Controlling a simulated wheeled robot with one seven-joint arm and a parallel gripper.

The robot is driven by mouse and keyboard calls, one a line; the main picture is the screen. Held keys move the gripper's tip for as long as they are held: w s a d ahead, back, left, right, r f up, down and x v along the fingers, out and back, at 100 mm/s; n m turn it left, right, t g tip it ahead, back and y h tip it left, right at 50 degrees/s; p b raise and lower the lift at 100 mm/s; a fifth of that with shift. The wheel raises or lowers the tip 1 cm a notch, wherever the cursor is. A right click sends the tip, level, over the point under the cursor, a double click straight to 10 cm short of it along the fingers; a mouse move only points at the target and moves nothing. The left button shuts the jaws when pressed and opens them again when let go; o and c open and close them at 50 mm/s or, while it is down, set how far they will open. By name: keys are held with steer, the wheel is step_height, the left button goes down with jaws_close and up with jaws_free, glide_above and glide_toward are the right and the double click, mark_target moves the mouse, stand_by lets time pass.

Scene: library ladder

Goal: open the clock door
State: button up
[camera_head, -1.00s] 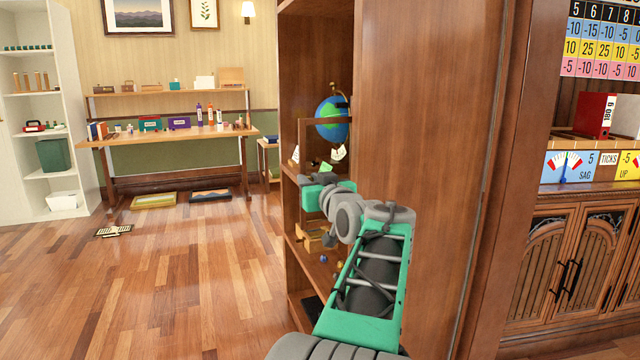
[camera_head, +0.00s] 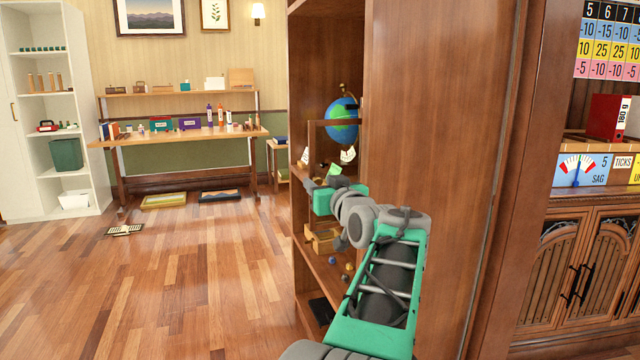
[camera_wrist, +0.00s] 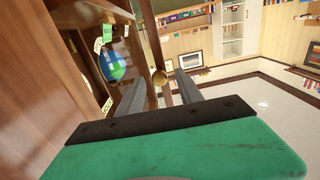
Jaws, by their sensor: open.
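A round brass knob (camera_wrist: 159,77) sits on a narrow wooden upright bar (camera_wrist: 151,40) in the wrist view. This bar looks like the edge of the clock door, but I cannot tell whether that door is shut or ajar. My gripper (camera_wrist: 160,82) is open, with one finger on each side of the knob in the picture. I cannot tell how far the knob is from the fingertips. In the head view my gripper (camera_head: 328,190) is at the open front of the tall wooden case, and its fingers and the knob are not clear there.
A globe (camera_head: 341,121) and small cards stand inside the tall wooden case (camera_head: 430,130), whose side panel is close to my arm. A small wooden box (camera_head: 322,238) is on a lower shelf.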

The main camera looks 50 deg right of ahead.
steer(key=v, duration=0.7)
